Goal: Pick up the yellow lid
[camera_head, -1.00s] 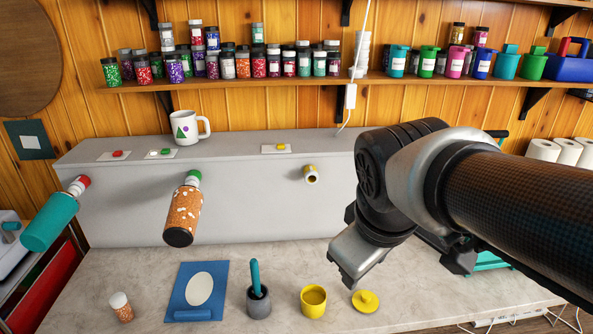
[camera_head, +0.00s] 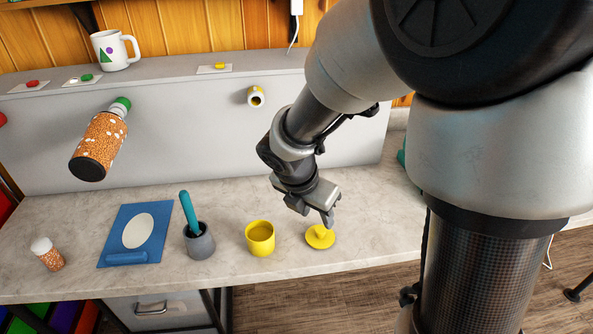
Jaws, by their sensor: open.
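The yellow lid (camera_head: 320,238) is a round disc with a knob on top. It lies on the pale stone counter, to the right of a yellow cup (camera_head: 260,238). My gripper (camera_head: 314,211) is just above and slightly left of the lid, pointing down. Its fingers are open and hold nothing. One fingertip overlaps the knob in the picture, and I cannot tell whether it touches the lid.
A grey mortar with a teal pestle (camera_head: 199,240), a blue board with a white oval (camera_head: 138,233) and a small jar (camera_head: 47,252) stand to the left. An orange bottle (camera_head: 99,146) juts from the grey panel behind. The counter's front edge is close.

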